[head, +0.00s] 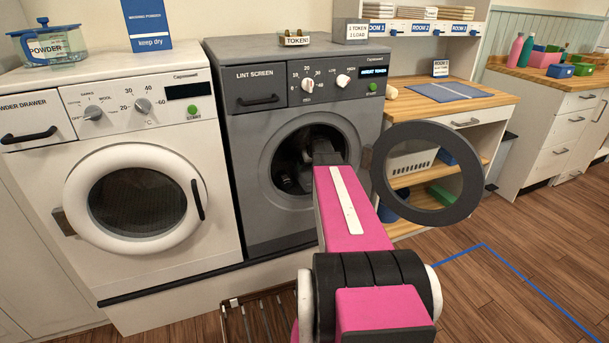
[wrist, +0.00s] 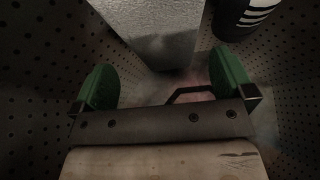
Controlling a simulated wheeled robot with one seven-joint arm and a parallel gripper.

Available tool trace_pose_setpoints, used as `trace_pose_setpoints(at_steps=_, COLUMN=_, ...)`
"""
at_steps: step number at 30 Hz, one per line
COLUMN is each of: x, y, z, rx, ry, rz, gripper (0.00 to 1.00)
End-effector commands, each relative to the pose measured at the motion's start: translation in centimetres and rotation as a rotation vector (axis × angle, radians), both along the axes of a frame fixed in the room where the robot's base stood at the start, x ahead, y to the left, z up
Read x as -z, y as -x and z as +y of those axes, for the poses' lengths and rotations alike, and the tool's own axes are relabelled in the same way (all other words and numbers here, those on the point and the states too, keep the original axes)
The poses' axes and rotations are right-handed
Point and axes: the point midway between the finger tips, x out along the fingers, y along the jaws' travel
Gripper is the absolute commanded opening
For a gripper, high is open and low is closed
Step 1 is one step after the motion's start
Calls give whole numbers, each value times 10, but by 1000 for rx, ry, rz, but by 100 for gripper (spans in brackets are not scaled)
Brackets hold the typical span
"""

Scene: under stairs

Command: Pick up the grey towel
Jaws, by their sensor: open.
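A light grey, rough-textured block, which looks like the grey towel (wrist: 155,32), shows at the top middle of the wrist view, inside a drum with dotted walls. My gripper (wrist: 163,82) is open, its green fingers spread wide apart. The grey block lies beyond the fingertips and between their lines, with nothing seen held. In the head view my pink arm reaches into the round opening of the grey dryer (head: 255,135); my fingers are hidden there. The dark inside of the drum does not show the towel clearly in that view.
A black item with white stripes (wrist: 243,18) lies right of the grey block in the drum. The dryer's round door (head: 458,205) stands open close to the right of my arm. A white washer (head: 60,170) stands left. A wooden counter (head: 490,98) is at right.

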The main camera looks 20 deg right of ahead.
Motion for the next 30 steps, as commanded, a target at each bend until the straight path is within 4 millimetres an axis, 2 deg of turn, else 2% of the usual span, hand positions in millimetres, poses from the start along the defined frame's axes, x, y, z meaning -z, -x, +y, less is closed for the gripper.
trace_pose_setpoints(at_steps=4, x=21, y=-13, z=1, rx=0, ry=-1, rz=2, gripper=100)
trace_pose_setpoints(at_steps=11, x=31, y=-21, z=2, rx=0, ry=-1, rz=1, gripper=100)
trace_pose_setpoints(at_steps=21, x=66, y=-47, z=4, rx=0, ry=-1, rz=1, gripper=100)
trace_pose_setpoints(at_steps=29, x=68, y=-47, z=5, rx=1, ry=0, rz=1, gripper=100)
trace_pose_setpoints(at_steps=30, x=68, y=-47, z=5, rx=0, ry=-1, rz=1, gripper=87)
